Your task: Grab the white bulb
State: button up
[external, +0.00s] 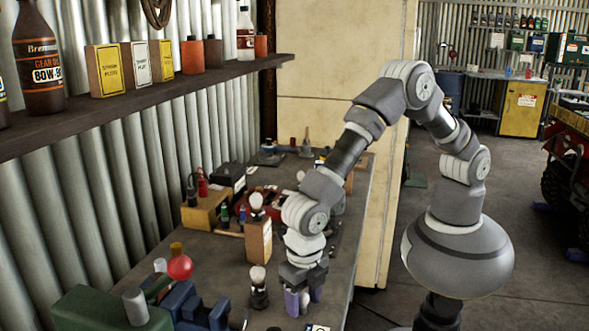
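A white bulb-shaped thing (258,274) stands upright on a dark base on the bench, just left of my gripper. A second white bulb-shaped thing (256,200) sits on top of a tan box (258,240), further back. I cannot tell which one is the bulb in the task. My gripper (304,300) points down over the bench near its right edge, with its two purple-grey fingers apart. It does not touch either bulb-shaped thing. A small pale patch shows between the fingers; I cannot tell what it is.
A red ball (180,267), a green machine (85,310) and a blue vise-like tool (190,308) crowd the bench's front left. A yellow box (203,210) and several small bottles stand behind. A shelf (150,105) overhangs the left side.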

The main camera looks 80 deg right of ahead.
jog(key=c, duration=0.8)
jog(key=shift+c, duration=0.2)
jog(key=shift+r, duration=0.1)
